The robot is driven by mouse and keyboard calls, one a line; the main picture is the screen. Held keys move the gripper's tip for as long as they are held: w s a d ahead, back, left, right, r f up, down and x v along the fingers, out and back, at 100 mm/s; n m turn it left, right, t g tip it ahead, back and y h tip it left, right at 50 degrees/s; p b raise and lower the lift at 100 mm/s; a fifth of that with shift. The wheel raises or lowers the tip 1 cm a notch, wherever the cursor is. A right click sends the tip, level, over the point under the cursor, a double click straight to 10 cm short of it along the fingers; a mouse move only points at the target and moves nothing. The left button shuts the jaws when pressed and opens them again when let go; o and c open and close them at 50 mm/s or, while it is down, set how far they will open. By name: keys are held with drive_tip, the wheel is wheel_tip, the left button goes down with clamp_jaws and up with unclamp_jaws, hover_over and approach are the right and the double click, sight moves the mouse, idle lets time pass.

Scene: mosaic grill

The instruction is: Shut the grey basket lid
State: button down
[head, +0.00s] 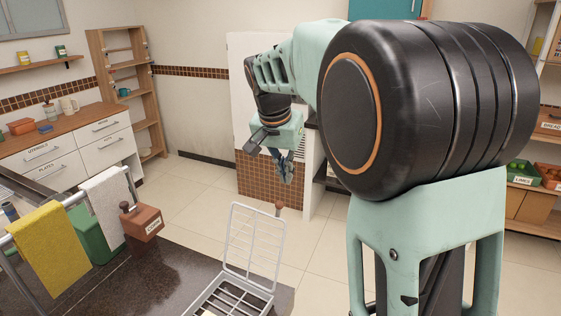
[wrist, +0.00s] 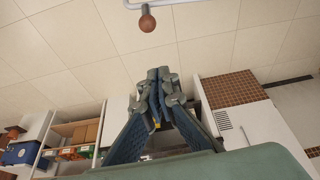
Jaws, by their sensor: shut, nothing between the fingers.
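The grey basket lid (head: 282,253) is a wire frame in the head view, standing upright and open at the back edge of the grey wire basket (head: 248,284). A round brown knob (head: 279,206) sits on a stem by the lid's top edge. The knob also shows at the top of the wrist view (wrist: 147,22), with a bit of grey rod. The front of the basket is cut off by the picture edge. My gripper (head: 287,176) is shut and empty, in the air above and beyond the lid, clear of it. Its closed fingers (wrist: 158,82) show in the wrist view.
The dark counter (head: 180,266) holds a reddish box (head: 141,223) with a knob, left of the basket. Yellow (head: 50,252) and white (head: 106,208) towels hang on a rail farther left. Open tiled floor (head: 205,192) lies behind the counter.

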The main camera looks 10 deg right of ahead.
drive_tip(key=f, duration=0.1)
drive_tip(key=s+f+p, duration=0.1)
drive_tip(key=s+a+f, duration=0.1)
drive_tip(key=f, duration=0.1)
drive_tip(key=shift+a, duration=0.1)
drive_tip(key=shift+a, duration=0.1)
idle(0.5)
